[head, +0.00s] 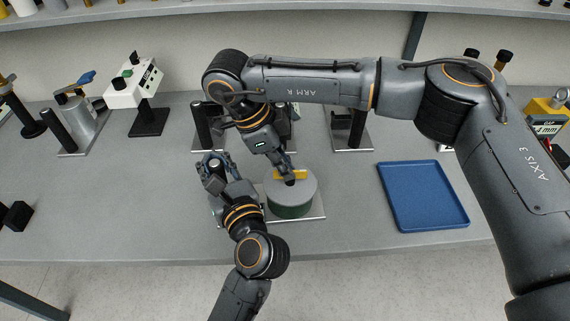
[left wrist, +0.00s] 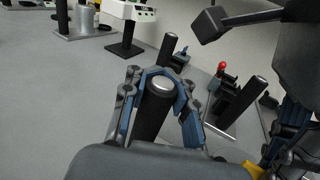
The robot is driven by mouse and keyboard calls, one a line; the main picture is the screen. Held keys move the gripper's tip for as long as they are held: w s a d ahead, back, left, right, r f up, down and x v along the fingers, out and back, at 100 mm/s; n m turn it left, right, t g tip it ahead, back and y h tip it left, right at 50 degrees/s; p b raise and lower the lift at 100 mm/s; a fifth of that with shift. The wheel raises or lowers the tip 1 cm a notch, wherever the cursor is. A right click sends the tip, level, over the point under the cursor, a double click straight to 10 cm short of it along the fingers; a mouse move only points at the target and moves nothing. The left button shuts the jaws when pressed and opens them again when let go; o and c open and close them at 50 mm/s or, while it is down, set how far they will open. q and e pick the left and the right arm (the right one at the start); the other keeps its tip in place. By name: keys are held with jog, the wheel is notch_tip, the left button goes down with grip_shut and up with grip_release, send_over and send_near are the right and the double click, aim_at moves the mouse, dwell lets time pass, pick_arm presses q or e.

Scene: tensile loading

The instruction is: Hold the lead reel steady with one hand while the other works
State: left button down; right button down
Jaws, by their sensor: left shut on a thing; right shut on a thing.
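A round drum (head: 290,203) with a grey top and dark green side stands on a thin metal plate (head: 318,206) in the head view; it may be the lead reel. My right gripper (head: 289,178) comes from above and is shut on a yellow piece (head: 294,173) at the drum's top. My left gripper (head: 212,166) is left of the drum, shut on an upright black post (left wrist: 152,118) with a silver top. The blue-lined fingers close on both sides of the post in the left wrist view. The post's foot is mostly hidden by my gripper.
A blue tray (head: 424,195) lies to the right. Black posts on metal bases (head: 349,130) stand behind my grippers. A white box on a stand (head: 135,85) and a silver cylinder fixture (head: 80,120) are at the back left. The left front bench is mostly clear, with one black block (head: 17,216).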

jog(key=shift+a, duration=0.15)
dwell(0.4)
jog(key=c, duration=1.5)
grip_release()
jog(key=shift+d, duration=0.2)
jog(key=v, duration=1.2)
